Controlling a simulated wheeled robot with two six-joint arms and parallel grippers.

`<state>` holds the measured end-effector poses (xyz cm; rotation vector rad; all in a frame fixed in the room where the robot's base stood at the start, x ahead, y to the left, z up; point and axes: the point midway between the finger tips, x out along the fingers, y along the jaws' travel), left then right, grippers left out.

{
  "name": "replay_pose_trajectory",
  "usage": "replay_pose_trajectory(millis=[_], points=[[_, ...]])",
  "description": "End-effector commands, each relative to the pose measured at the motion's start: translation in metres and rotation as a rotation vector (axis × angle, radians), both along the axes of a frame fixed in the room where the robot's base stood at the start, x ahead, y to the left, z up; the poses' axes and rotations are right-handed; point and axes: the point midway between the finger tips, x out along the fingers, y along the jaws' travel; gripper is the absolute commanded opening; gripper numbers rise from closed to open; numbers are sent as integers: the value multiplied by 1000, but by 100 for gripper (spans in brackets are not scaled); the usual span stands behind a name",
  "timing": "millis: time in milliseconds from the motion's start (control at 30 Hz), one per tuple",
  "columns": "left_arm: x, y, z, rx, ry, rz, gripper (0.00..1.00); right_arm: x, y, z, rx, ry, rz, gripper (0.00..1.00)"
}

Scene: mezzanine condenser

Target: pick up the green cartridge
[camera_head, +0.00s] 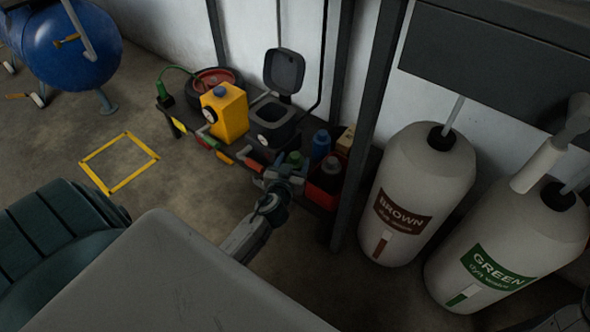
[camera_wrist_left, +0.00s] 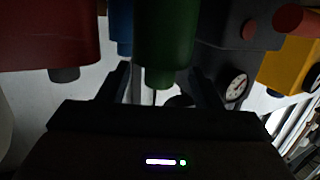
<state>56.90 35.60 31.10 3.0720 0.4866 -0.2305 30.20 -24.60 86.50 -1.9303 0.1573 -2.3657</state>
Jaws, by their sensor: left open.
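The green cartridge (camera_head: 294,158) stands on a low dark shelf by the wall, its lower part hidden behind my left gripper (camera_head: 283,176). In the left wrist view, the green cartridge (camera_wrist_left: 165,35) shows at the top centre, its narrower end pointing down in the picture. My left gripper (camera_wrist_left: 163,80) is open. Its two dark fingers show on either side of the cartridge's narrow end; I cannot tell whether they touch it. No right gripper can be made out.
A dark post (camera_head: 365,130) and the BROWN tank (camera_head: 418,185) stand further right.

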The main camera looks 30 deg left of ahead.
Motion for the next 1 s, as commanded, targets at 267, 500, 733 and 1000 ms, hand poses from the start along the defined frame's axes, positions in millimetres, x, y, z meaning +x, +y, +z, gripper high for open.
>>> replay_pose_trajectory(millis=[267,500,733,1000], points=[[36,11,-6,-1,-1,0,59,-4,-2,10,22,-44,12,0],[38,12,-6,0,0,0,59,-4,-2,12,29,-47,15,0],[37,12,-6,-1,1,0,20,-3,-2,12,28,-45,15,0],[37,12,-7,-2,2,0,0,-2,-2,9,24,-36,13,0]])
